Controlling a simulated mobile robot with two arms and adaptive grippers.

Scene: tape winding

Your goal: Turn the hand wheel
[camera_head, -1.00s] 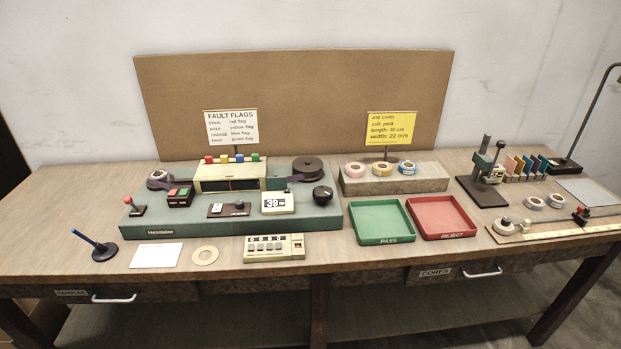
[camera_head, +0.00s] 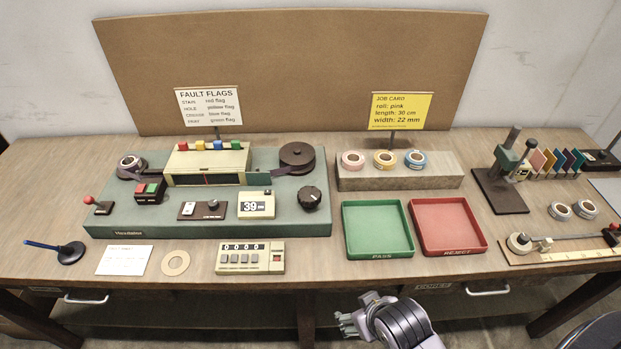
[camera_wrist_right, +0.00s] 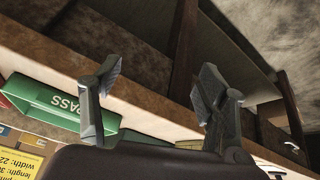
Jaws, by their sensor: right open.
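The green winding machine (camera_head: 150,218) stands on the left half of the bench. A round black knob (camera_head: 311,198) sits at its right front, and a dark brown reel (camera_head: 297,158) lies behind it. No part is labelled as a hand wheel; the black knob looks most like one. My right gripper (camera_head: 347,322) is in front of the bench's front edge, well apart from the machine. In the right wrist view its two fingers (camera_wrist_right: 158,95) are spread with nothing between them. My left gripper is not in view.
A green PASS tray (camera_head: 378,254) and a red REJECT tray (camera_head: 449,249) lie near the right gripper. A counter box (camera_head: 250,257) stands in front of the machine. A block (camera_head: 398,180) with tape rolls is behind the trays. A drawer handle (camera_head: 487,291) juts from the front.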

